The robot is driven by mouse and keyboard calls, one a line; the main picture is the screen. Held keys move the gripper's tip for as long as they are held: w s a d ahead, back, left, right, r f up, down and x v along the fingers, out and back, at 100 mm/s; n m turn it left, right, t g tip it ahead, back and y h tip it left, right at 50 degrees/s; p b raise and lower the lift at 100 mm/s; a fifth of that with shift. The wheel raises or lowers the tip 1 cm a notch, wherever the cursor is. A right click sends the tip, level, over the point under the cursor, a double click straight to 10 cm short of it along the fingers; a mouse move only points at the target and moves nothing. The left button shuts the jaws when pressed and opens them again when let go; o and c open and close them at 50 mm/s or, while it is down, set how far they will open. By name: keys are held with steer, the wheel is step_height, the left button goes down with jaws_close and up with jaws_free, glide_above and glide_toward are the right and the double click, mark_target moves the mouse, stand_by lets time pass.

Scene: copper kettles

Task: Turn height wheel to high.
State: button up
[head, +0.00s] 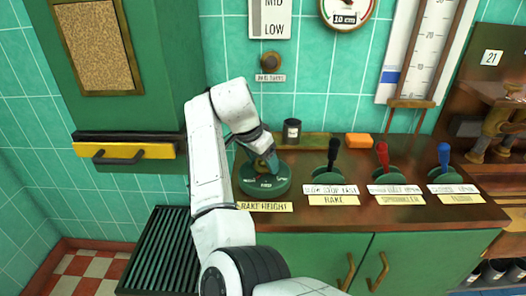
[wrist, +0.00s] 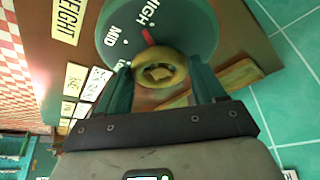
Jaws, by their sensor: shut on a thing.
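The height wheel (head: 265,184) is a round green dial on the wooden counter, behind a label reading RAKE HEIGHT. In the wrist view the dial (wrist: 185,25) shows HIGH, MID and a partly hidden LOW. A brass knob (wrist: 160,66) sits at its centre, and a red pointer mark (wrist: 149,37) beside it points close to HIGH. My gripper (head: 262,163) comes down over the dial from above. In the wrist view its two green fingers (wrist: 163,79) are shut on the brass knob, one on each side.
Black, red (head: 382,155) and blue (head: 444,156) levers stand to the right on the counter (head: 300,222). A wall gauge (head: 270,18) reading MID and LOW hangs above.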

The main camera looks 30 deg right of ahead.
steer(key=shift+w+m+g+p, duration=0.1)
steer(key=shift+m+g+p, duration=0.35)
steer(key=shift+m, duration=0.75)
steer(key=o, duration=1)
steer(key=shift+o, duration=0.2)
steer(key=v, duration=1)
steer(key=shift+a+r, duration=0.25)
steer(key=shift+r, duration=0.1)
steer(key=shift+w, duration=0.15)
